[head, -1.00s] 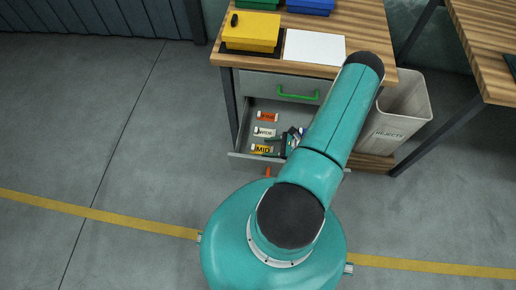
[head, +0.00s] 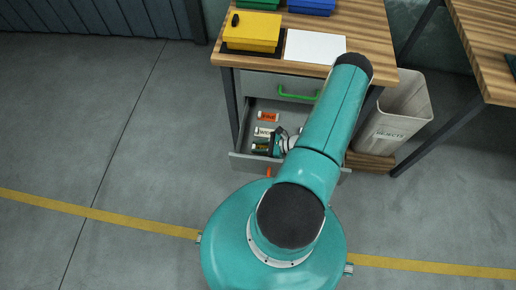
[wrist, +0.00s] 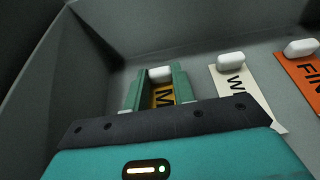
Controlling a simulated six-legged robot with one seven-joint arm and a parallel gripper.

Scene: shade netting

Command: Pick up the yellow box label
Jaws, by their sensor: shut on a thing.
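The yellow box label (wrist: 163,97) lies in the open grey drawer, at the left of the row of labels in the wrist view. It has dark lettering and a white knob at its far end. My gripper (wrist: 160,86) is shut on it, with one green finger at each side. Part of the label is hidden by the fingers and the gripper body. In the head view my gripper (head: 276,144) is down in the drawer, over the front label, which is mostly covered. I cannot tell if the label is clear of the drawer floor.
A white label (wrist: 245,99) and an orange label (wrist: 303,80) lie beside it in the drawer (head: 245,161). The desk above holds a yellow box (head: 252,30), a blue box (head: 312,6) and a white sheet (head: 313,46). A bin (head: 394,119) stands at the right.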

